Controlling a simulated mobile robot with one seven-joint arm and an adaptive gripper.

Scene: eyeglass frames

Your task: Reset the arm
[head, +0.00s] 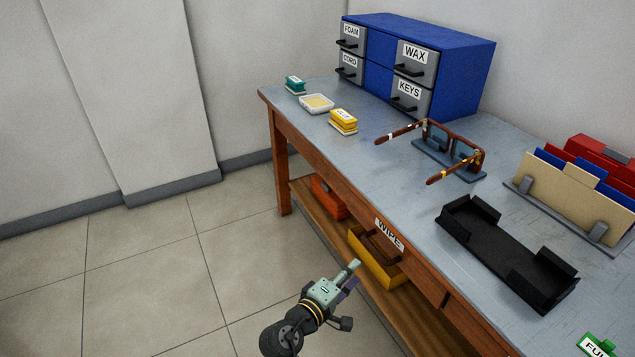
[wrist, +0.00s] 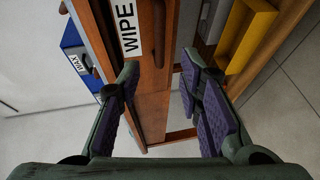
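My gripper (head: 350,275) is in front of the workbench in the head view, over the floor and near the drawer labelled WIPE (head: 388,233). In the wrist view my gripper (wrist: 160,98) is open, its purple-padded fingers wide apart with nothing between them. The WIPE drawer front (wrist: 128,28) and the wooden bench edge show beyond the fingers.
The bench top (head: 385,185) also carries a black tray (head: 500,255), a blue drawer cabinet (head: 440,45), a folder rack (head: 570,190), a white dish (head: 316,104) and small teal and yellow blocks. A yellow bin (head: 375,268) and an orange box (head: 328,197) sit on the lower shelf. Floor at left is clear.

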